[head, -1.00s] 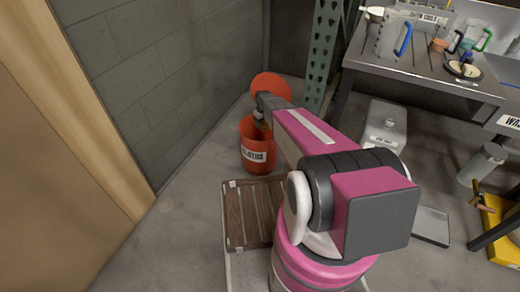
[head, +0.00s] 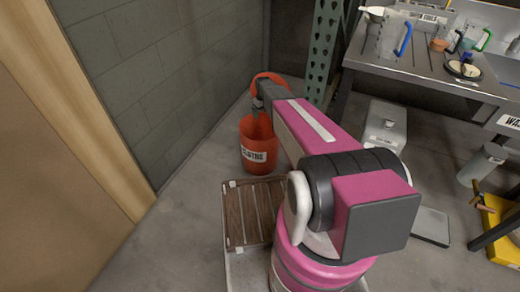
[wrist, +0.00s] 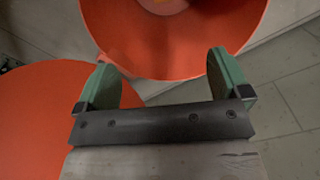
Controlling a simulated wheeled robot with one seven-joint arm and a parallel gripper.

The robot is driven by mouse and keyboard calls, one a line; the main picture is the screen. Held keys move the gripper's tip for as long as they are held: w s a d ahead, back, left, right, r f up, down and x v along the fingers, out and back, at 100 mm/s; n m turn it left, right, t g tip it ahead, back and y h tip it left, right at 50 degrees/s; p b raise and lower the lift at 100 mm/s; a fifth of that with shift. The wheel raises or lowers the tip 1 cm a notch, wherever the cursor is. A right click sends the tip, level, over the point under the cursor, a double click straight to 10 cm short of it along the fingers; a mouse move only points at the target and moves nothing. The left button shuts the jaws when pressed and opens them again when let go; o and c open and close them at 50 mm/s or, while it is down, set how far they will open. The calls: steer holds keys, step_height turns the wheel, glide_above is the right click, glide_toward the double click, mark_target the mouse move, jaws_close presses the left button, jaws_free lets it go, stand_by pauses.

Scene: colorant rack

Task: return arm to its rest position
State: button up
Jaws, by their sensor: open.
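My gripper (wrist: 160,66) shows in the wrist view with its two green fingers spread apart and nothing between them. Beyond the fingers is the round opening of the orange-red bin (wrist: 190,50), with something pale inside at the top edge. A flat orange-red disc (wrist: 35,125), seemingly its lid, fills the left side. In the head view my arm reaches away to the bin (head: 258,150), which stands on the floor with a white label. The lid (head: 268,76) shows as a curved edge behind my arm.
A grey block wall (head: 150,80) runs along the left, near the bin. A green perforated post (head: 322,50) stands right of my arm's far end. A metal workbench (head: 395,73) is at the upper right. A grey lidded container (head: 385,125) stands on the floor right of my arm.

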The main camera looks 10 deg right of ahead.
steer(key=shift+r, duration=1.45)
